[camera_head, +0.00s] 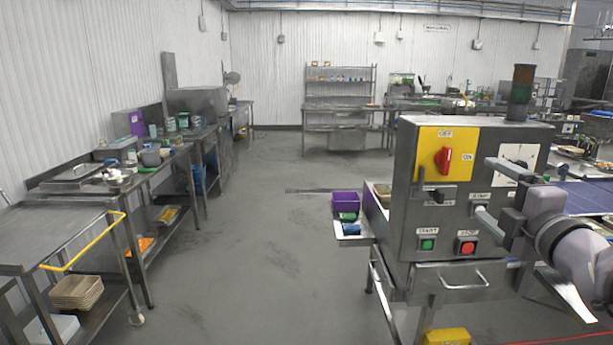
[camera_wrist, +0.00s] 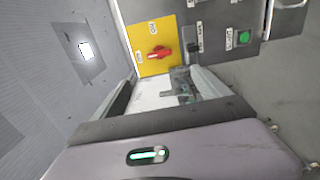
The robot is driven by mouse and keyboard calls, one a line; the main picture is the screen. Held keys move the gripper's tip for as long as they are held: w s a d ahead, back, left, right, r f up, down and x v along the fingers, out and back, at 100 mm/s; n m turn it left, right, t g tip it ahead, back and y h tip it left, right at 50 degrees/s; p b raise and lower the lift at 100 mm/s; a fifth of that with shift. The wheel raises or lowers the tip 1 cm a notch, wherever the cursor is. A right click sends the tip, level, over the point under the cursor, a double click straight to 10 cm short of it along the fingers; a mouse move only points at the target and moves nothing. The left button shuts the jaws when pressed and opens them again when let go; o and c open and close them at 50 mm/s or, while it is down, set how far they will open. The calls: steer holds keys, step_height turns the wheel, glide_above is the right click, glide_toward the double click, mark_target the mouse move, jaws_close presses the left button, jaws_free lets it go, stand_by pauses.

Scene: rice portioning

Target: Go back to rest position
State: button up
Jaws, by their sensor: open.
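My gripper (camera_head: 482,188) is at the right of the head view, in front of the grey control box (camera_head: 407,170). Its two fingers are apart, one above the other, with nothing seen between them. The fingers also show spread in the wrist view (camera_wrist: 168,82). The box has a yellow panel (camera_head: 428,138) with a red rotary switch (camera_head: 443,160) between OFF and ON labels. A green button (camera_head: 427,244) and a red button (camera_head: 467,247) sit lower. In the wrist view, the red switch (camera_wrist: 160,53) lies beyond the fingertips; I cannot tell whether they touch the box.
A small shelf with a purple bin (camera_head: 346,203) is left of the box. Metal tables (camera_head: 60,222) line the left wall, one with a yellow rail (camera_head: 84,247). A rack (camera_head: 340,92) stands at the back. The middle floor (camera_head: 255,235) is clear.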

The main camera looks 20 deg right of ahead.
steer(key=a+f+m+g+h, duration=0.3)
steer(key=a+f+m+g, duration=0.2)
steer(key=a+m, duration=0.7)
steer(key=s+a+f+m+g+y, duration=0.3)
steer(key=s+a+f, duration=0.5)
steer(key=a, duration=0.4)
steer(key=s+a+f+m+g+y, duration=0.3)
steer(key=s+a+f+y, duration=0.3)
steer(key=a, duration=0.6)
step_height(320, 180, down, 2)
steer(key=shift+s+f+m+g, duration=0.2)
steer(key=shift+s+m+g, duration=0.2)
steer(key=shift+s+m, duration=0.7)
steer(key=shift+s+d, duration=0.1)
